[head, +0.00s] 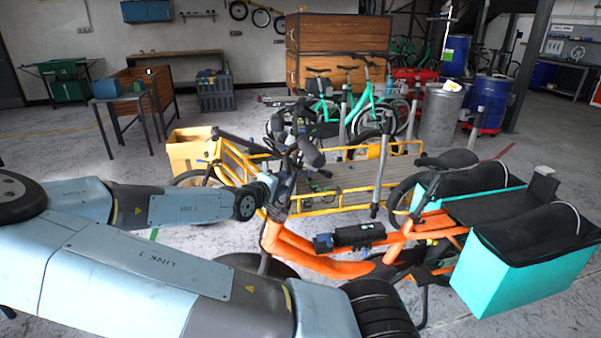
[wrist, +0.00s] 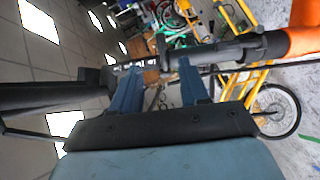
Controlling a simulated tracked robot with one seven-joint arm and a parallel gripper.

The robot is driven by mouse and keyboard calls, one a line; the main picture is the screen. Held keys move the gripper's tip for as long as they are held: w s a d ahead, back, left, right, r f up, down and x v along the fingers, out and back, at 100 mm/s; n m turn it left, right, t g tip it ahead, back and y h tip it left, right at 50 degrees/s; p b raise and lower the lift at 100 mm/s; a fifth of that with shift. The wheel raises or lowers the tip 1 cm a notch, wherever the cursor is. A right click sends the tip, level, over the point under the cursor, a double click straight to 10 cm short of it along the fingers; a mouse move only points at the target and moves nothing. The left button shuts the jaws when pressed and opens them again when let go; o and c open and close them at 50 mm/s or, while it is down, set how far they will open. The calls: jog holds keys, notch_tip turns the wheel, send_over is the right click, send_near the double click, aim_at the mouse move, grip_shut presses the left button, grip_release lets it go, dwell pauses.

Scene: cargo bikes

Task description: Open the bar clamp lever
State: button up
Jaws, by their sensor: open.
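The orange cargo bike (head: 325,265) stands in front of me. Its dark steering column and bar area rise from the front of the frame, and the column also shows in the wrist view (wrist: 235,48). A small dark upright part (wrist: 161,46) sits on the column near my fingertips; it may be the clamp lever, but I cannot tell for sure. My gripper (wrist: 160,78) is open, its two blue fingers apart, with the tips close to the column. Contact cannot be made out. In the head view the clamp is too small and dark to pick out.
A yellow cargo bike (head: 350,180) stands just behind the orange one. A black battery (head: 358,235) is on the orange frame, and turquoise cargo boxes (head: 525,275) are at its right. Green bikes (head: 375,112) stand farther back. Open floor lies at the far left.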

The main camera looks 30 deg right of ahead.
aim_at(303, 174)
jog(key=shift+w+x, duration=0.1)
jog(key=shift+x, duration=3.05)
jog(key=shift+w+x, duration=0.15)
jog(key=shift+x, duration=3.05)
jog(key=shift+a+f, duration=0.1)
jog(key=shift+a, duration=0.05)
jog(key=shift+s, duration=0.1)
grip_shut()
